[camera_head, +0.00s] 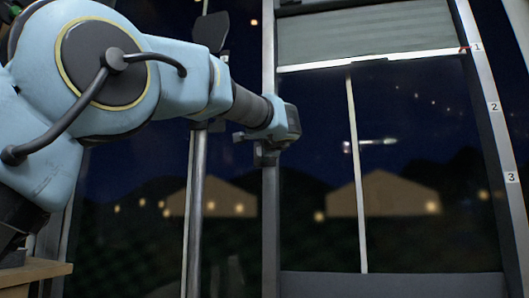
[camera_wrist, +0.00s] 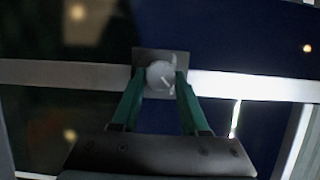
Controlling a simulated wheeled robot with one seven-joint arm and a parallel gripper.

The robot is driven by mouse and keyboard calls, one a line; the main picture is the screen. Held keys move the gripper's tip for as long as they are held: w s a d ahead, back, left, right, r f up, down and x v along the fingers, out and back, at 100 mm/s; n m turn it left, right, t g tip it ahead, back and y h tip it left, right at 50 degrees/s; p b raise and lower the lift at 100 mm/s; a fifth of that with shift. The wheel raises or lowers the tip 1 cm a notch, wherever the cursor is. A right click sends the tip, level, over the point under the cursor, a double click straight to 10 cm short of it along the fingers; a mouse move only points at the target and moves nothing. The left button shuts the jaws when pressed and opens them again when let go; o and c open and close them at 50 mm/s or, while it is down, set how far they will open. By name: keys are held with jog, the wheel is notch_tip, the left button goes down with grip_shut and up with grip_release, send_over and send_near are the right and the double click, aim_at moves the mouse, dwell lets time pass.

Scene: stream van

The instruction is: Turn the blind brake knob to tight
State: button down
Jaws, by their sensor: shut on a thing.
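The blind brake knob (camera_wrist: 160,74) is a round light-grey knob on a dark square plate (camera_wrist: 148,55), fixed to a pale window post. A thin pale line shows on its face toward the lower right; I cannot read any marking for tight. My gripper (camera_wrist: 161,80) has one green finger on each side of the knob and is shut on it. In the head view my gripper (camera_head: 267,152) is at the post left of the right window, and the knob is hidden there. The blind (camera_head: 375,35) is at the top of that window, its white bottom rail (camera_head: 400,56) near mark 1.
The right window frame carries marks 1 (camera_head: 477,47), 2 (camera_head: 494,106) and 3 (camera_head: 511,177) from top to bottom. A wooden surface (camera_head: 35,272) is at the lower left.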

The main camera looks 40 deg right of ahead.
jog(key=shift+c, duration=2.1)
grip_release()
jog(key=b+v, duration=0.3)
jog(key=v, duration=0.7)
jog(key=shift+s+a, duration=0.2)
jog(key=shift+s, duration=0.15)
